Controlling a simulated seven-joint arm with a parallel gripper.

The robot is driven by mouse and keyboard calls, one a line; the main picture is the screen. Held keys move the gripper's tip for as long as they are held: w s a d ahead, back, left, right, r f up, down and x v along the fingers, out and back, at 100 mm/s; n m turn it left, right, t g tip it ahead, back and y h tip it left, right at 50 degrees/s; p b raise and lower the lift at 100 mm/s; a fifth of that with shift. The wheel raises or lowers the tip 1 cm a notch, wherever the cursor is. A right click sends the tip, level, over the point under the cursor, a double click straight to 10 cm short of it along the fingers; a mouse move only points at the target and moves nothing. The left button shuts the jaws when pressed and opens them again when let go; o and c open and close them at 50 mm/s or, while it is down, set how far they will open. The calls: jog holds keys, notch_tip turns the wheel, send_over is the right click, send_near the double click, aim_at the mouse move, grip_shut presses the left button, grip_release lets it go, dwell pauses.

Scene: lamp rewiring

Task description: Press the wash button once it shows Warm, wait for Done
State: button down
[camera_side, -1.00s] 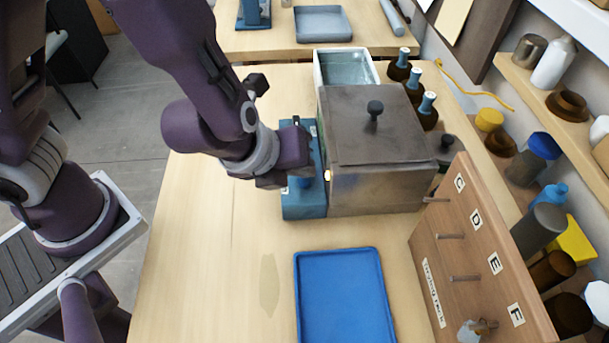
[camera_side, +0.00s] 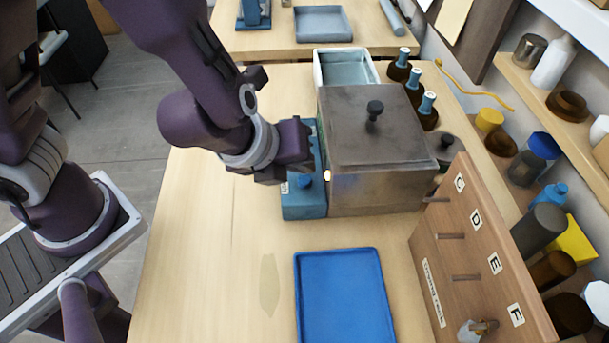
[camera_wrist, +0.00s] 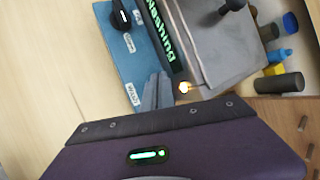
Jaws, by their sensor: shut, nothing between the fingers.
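The blue control box (camera_side: 303,206) stands against the left side of the metal wash tank (camera_side: 375,190). Its blue wash button (camera_side: 304,181) shows just below my gripper (camera_side: 298,172) in the side view. In the wrist view, the box's panel (camera_wrist: 122,58) carries a black knob and a label that seems to read WASH. A dark display (camera_wrist: 160,38) reads "Washing" in green letters. My gripper (camera_wrist: 158,80) is shut and empty over the panel beside the WASH label, hiding the button there.
A blue tray (camera_side: 345,300) lies in front of the tank. A wooden rack (camera_side: 470,265) with pegs stands at the right. Dark bottles (camera_side: 415,88) and an open basin (camera_side: 343,69) are behind the tank. The table's left side is clear.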

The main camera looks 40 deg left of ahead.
aim_at(302, 180)
jog(key=shift+r, duration=0.1)
jog(key=shift+r, duration=2.5)
